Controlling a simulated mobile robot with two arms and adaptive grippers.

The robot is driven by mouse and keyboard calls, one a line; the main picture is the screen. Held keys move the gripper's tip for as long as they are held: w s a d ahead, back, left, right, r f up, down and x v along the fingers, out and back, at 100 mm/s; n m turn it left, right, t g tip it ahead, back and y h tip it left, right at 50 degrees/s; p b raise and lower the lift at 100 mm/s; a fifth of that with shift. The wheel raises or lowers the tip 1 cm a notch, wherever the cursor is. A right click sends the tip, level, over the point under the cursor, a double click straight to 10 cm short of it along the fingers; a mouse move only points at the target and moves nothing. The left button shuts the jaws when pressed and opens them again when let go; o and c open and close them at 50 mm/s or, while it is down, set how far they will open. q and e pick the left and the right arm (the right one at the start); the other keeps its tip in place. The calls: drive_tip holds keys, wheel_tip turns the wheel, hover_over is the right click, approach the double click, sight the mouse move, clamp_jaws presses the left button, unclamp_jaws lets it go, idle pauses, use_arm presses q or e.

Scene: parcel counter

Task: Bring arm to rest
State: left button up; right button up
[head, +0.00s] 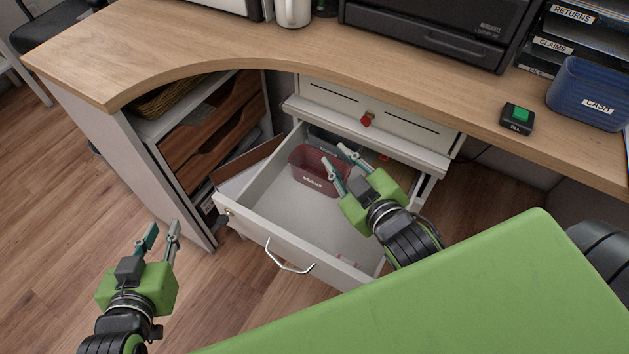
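My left gripper (160,240) is at the lower left, over the wooden floor and left of the open drawer. Its two fingers stand apart with nothing between them. My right gripper (336,164) is over the open drawer (262,214). Its fingers are apart and point toward a dark red bin (309,177) inside the drawer. The fingertips overlap the bin's right side in the picture; I cannot tell whether they touch it. My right gripper and arm hide part of the drawer's right side.
The wooden counter (200,45) curves above the drawer. A till button box (517,118) and a blue cash bin (588,95) stand on its right. A printer (440,30) and a white jug (292,12) are at the back. Floor at the left is clear.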

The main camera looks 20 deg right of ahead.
drive_tip(key=s+a+f+m+g+y, duration=0.2)
drive_tip(key=a+m, duration=0.1)
drive_tip(key=a, duration=0.3)
drive_tip(key=shift+a+m, duration=0.2)
drive_tip(key=shift+m, duration=0.1)
drive_tip(key=shift+p, duration=0.3)
